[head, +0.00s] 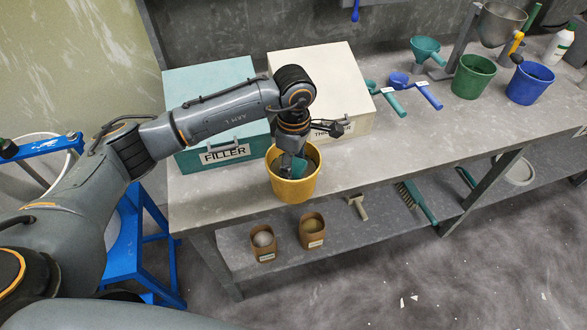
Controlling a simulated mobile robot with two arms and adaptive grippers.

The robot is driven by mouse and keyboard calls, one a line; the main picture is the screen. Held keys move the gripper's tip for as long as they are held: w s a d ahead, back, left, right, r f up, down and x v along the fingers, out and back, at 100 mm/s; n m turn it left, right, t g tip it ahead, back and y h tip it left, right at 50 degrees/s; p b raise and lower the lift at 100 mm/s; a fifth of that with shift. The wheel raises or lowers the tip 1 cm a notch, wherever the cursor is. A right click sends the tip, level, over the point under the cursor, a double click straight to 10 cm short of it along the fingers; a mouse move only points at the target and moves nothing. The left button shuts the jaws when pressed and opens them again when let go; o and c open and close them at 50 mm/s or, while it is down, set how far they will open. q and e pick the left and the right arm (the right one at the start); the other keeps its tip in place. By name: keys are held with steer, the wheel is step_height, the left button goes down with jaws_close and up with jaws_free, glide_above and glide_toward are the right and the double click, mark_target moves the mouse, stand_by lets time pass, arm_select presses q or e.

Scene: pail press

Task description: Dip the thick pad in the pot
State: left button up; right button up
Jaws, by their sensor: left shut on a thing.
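A yellow pail (292,190) stands upright near the front edge of the bench, in front of the labelled boxes. My left gripper (292,165) points down into the pail's mouth and is shut on a teal thing (301,168). The teal thing is inside the pail's rim, and its lower part is hidden, so I cannot tell whether it is a pad or a scoop. I cannot tell what the pail holds or whether the teal thing touches it. I see nothing else that is clearly a thick pad. My right gripper is not in view.
Scoops (425,92), a green pail (473,77) and a blue pail (530,84) are to the right. Brown containers (312,230) and a brush (415,203) lie below. The bench's right front is clear.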

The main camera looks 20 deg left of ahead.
arm_select(q)
steer(key=shift+s+a, duration=0.25)
steer(key=shift+a, duration=0.2)
steer(key=shift+r, duration=0.15)
step_height(320, 180, up, 10)
steer(key=p, duration=0.4)
stand_by(0.4)
stand_by(1.3)
steer(key=shift+s+a+m, duration=0.1)
steer(key=shift+s+m, duration=0.35)
steer(key=shift+m, duration=0.15)
steer(key=s+a+m+b, duration=0.1)
steer(key=s+a+m, duration=0.1)
steer(key=s+m, duration=1.1)
steer(key=m, duration=0.2)
steer(key=shift+a+f+m+b, duration=0.2)
steer(key=shift+a+m+b, duration=0.1)
steer(key=shift+a, duration=0.1)
